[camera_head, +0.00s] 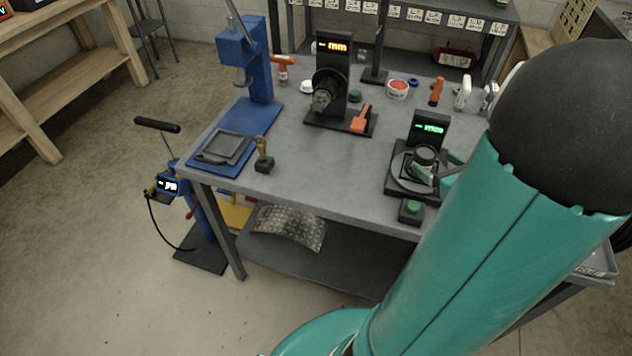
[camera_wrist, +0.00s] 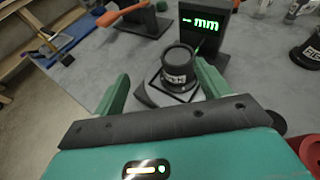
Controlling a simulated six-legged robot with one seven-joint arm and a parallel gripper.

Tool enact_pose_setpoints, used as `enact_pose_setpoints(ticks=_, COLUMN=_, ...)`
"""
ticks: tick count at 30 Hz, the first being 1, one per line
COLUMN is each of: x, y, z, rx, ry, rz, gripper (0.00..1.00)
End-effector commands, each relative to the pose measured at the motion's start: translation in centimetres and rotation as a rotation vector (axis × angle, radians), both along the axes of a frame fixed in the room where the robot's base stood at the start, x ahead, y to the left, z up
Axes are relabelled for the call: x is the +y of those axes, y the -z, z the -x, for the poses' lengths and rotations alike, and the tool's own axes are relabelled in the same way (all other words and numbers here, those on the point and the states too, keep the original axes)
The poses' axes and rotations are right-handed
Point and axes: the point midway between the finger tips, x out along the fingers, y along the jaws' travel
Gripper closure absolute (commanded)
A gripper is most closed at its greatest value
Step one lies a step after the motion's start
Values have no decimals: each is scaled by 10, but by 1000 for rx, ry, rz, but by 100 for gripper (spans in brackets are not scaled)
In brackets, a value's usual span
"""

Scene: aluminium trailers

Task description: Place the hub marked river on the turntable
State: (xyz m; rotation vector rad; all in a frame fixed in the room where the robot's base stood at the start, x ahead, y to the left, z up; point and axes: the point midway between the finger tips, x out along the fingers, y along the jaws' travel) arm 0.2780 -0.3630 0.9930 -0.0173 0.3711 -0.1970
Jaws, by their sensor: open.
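A black hub (camera_wrist: 177,66) with a small white label stands upright on the turntable (camera_wrist: 153,94), between my gripper's fingers as seen in the wrist view. The label's writing is too small to read. In the head view the hub (camera_head: 424,157) sits on the turntable (camera_head: 407,180), in front of a black display with green characters. My gripper (camera_wrist: 163,88) is open, with one green finger on either side of the hub and visible space between. Another black hub (camera_wrist: 308,52) with a white label stands at the right edge of the wrist view; its marking is not readable.
A black display (camera_wrist: 206,28) with green "mm" stands behind the turntable. A green-button box (camera_head: 411,211) is in front of it. A black device with an orange display (camera_head: 334,75) and a blue press (camera_head: 245,65) stand farther left. The table (camera_head: 310,165) is clear in the middle.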

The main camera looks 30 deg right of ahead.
Motion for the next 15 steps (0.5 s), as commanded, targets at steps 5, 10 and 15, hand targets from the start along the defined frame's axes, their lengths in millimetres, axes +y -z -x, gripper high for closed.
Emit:
enact_pose_setpoints(ticks=5, x=87, y=-24, z=-53, rx=100, ry=-402, rz=222, gripper=25)
enact_pose_setpoints(ticks=10, x=183, y=-40, z=-75, rx=192, ry=-850, rz=522, gripper=25)
enact_pose_setpoints(ticks=15, x=260, y=-51, z=-68, rx=252, ry=-1262, rz=868, gripper=25)
